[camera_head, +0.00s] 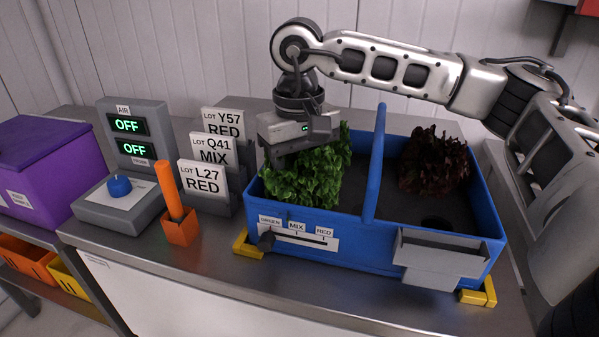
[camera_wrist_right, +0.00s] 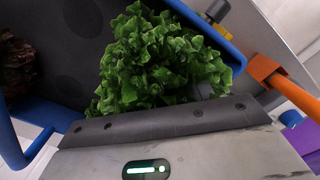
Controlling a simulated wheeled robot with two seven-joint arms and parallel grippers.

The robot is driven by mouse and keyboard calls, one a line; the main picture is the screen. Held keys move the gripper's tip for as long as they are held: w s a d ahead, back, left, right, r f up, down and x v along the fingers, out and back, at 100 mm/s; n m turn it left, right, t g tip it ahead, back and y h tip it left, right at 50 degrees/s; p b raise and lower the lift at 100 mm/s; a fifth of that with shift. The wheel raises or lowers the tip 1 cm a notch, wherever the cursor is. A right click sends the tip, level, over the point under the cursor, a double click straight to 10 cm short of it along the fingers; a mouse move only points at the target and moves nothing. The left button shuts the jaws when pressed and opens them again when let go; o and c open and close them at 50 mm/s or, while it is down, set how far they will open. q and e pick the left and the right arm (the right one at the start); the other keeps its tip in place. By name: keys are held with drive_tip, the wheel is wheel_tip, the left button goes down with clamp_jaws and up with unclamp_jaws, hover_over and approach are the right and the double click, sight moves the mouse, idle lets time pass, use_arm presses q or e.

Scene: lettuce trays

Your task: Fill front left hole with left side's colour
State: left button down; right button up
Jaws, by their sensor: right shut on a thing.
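A dark red lettuce (camera_head: 434,162) is at the back of the right half. The front right hole (camera_head: 436,222) is empty. My left gripper is out of view.
The tray's front slider (camera_head: 266,241) is at the GREEN end. An orange holder (camera_head: 180,227) with an upright stick, lot cards (camera_head: 203,178) and an air box (camera_head: 136,140) reading OFF twice stand left of the tray. A purple box (camera_head: 45,165) is far left.

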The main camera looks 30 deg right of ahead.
sight(300, 153)
idle(0.3)
drive_tip(key=shift+f+b, duration=0.85)
drive_tip(key=shift+f, duration=0.1)
idle(0.8)
drive_tip(key=shift+f, duration=0.1)
idle(0.9)
drive_tip(key=o, duration=1.6)
drive_tip(key=shift+r, duration=0.45)
drive_tip(key=shift+r+p, duration=1.45)
drive_tip(key=shift+r, duration=0.35)
drive_tip(key=shift+r+p, duration=0.8)
drive_tip(key=shift+r, duration=0.45)
